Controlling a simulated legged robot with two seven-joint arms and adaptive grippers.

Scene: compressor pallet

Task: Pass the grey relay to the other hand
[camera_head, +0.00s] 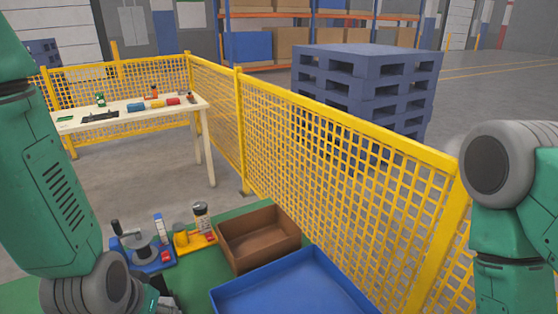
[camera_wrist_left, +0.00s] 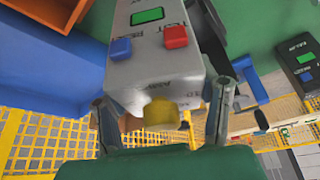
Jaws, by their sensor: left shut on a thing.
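The grey relay (camera_wrist_left: 148,72) fills the middle of the left wrist view. It has a green display, a blue button, a red button and a yellow part at its near end. My left gripper (camera_wrist_left: 163,106) is shut on it, one finger on each side. In the head view my left arm reaches down to the bottom edge, and the relay cannot be made out there. My right arm shows at the right of the head view, but its gripper is out of the frame.
A blue tray (camera_head: 290,282) and a brown box (camera_head: 258,238) stand on the green surface. A blue-based device (camera_head: 142,250) and a yellow-based fixture (camera_head: 194,238) stand left of them. A dark relay-like unit (camera_wrist_left: 299,62) shows in the wrist view. A yellow mesh fence (camera_head: 330,150) runs behind.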

